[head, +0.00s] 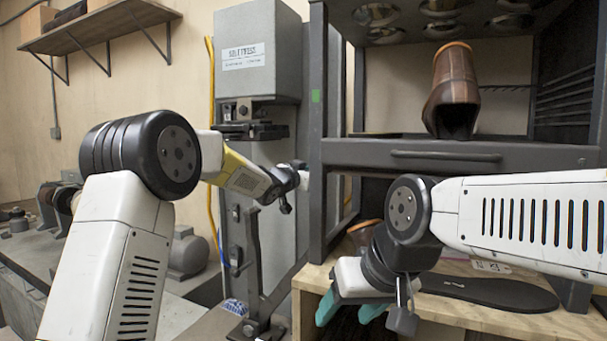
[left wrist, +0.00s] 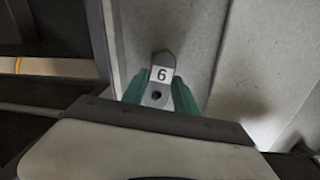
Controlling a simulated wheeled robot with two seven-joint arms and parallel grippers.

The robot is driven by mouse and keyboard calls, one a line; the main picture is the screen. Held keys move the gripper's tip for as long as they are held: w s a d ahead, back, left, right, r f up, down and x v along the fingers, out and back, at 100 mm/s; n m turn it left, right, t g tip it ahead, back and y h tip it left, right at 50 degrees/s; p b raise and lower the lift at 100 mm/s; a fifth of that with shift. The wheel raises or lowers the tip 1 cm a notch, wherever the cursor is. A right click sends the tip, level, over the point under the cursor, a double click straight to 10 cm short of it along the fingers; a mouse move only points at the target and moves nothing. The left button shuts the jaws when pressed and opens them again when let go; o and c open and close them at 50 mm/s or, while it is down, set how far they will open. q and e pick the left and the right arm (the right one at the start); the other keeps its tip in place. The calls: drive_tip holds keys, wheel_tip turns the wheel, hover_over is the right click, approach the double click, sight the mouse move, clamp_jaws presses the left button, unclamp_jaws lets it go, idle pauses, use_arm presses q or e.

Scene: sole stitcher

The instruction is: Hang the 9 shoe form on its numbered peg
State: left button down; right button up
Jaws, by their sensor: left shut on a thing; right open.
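My left gripper (left wrist: 159,92) is shut on a grey shoe form (left wrist: 164,60) with a dark hole and a white label. The label reads 6 in the left wrist view; I cannot tell whether it is a 9 seen upside down. In the head view my left arm reaches to the grey machine, and its fingers and the form are not clear there. My right gripper (head: 349,313) is open and empty at the front edge of the wooden bench, its teal fingers apart. I cannot make out a numbered peg in either view.
A dark metal rack (head: 318,130) stands right of the grey machine (head: 255,65), with a brown boot (head: 452,88) on its shelf. A dark sole (head: 490,292) lies on the wooden bench (head: 307,281). A workbench (head: 40,250) with small machines runs along the left.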

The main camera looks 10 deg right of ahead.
use_arm(q)
drive_tip(key=c, duration=0.9)
unclamp_jaws()
drive_tip(key=shift+o, duration=0.2)
